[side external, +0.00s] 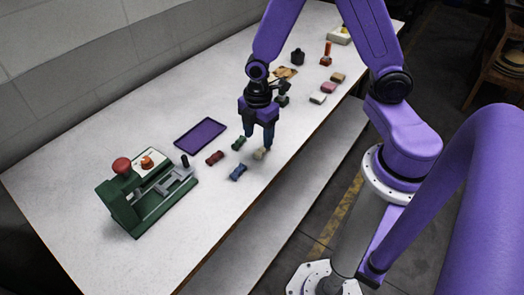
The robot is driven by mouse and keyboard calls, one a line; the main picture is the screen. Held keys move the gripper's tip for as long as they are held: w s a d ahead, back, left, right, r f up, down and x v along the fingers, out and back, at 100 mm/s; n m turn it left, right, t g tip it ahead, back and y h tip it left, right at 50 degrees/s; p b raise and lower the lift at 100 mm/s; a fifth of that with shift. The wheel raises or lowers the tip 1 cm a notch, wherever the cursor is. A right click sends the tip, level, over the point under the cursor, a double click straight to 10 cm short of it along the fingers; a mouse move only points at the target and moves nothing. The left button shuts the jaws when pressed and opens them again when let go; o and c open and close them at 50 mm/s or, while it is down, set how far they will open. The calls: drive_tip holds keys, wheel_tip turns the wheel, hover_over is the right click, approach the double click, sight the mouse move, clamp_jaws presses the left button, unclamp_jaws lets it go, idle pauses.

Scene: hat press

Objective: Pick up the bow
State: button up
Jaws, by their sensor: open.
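Several small bow-shaped pieces lie on the white table: a red bow (215,158), a green bow (239,143), a blue bow (238,173) and a beige bow (260,154). The beige bow shows just below the fingertips, nearest the right finger. I cannot tell the exact height of the fingertips over the table or whether they touch it.
A green press (128,205) with red knobs stands at the left. A purple tray (200,135) lies behind the bows. Pink, white and brown blocks (328,87), a dark bottle (297,57) and an orange-topped stamp (326,55) are farther back. The table's front edge is near the bows.

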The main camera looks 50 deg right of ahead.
sight(260, 150)
drive_tip(key=shift+s+d+f, duration=0.1)
drive_tip(key=shift+f, duration=1.2)
drive_tip(key=shift+s+d+f, duration=0.1)
drive_tip(key=shift+f, duration=1.2)
clamp_jaws()
